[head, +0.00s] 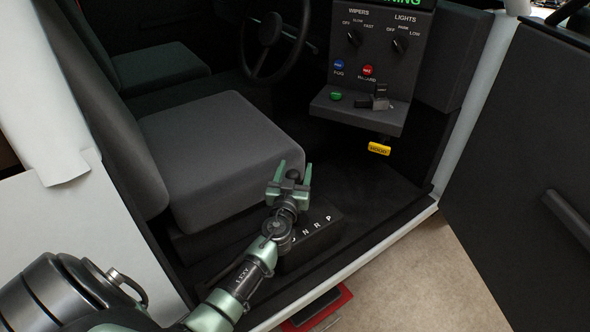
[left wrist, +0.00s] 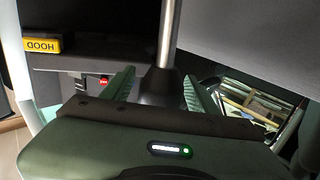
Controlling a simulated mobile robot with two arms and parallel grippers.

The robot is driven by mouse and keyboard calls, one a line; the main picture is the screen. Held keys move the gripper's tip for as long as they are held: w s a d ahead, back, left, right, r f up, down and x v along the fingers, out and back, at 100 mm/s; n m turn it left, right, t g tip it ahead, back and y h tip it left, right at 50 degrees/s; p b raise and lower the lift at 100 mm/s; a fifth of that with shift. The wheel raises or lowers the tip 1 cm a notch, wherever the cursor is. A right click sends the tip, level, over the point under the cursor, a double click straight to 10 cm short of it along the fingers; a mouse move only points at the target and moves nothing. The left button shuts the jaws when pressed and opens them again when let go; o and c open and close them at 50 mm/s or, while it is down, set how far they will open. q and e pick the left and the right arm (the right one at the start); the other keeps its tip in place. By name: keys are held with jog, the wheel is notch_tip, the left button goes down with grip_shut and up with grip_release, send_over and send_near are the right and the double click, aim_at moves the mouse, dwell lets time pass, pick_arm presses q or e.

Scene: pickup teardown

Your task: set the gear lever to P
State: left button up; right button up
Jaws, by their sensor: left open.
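The gear selector box (head: 322,240) sits on the cab floor beside the seat, with the letters N, R and P readable on top and another letter partly covered by my arm. My left gripper (head: 289,174) is over the box's far left part, its green fingers apart. In the left wrist view, the gear lever (left wrist: 167,36) is a bare metal rod rising from a dark base, between the two open fingers. I cannot tell whether they touch it. In the head view the lever is hidden behind my gripper, so its letter position cannot be told. My right gripper is out of view.
The grey seat (head: 215,150) stands close on the left. A dashboard panel (head: 375,65) with knobs and buttons is ahead, with a yellow HOOD handle (head: 379,149) below it. The open door (head: 530,150) is at right. A red object (head: 318,308) lies below the sill.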

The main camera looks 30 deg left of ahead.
pick_arm(q)
grip_shut()
jog(key=w+d+f+m+g+b, duration=0.1)
jog(key=w+d, duration=0.2)
jog(key=w, duration=0.3)
jog(key=w+d+f+m+g+b, duration=0.1)
jog(key=w+d+f+g, duration=0.1)
jog(key=w, duration=0.5)
jog(key=shift+w+d+m+h, duration=0.15)
jog(key=shift+d+m+h, duration=0.15)
jog(key=shift+d+m, duration=0.1)
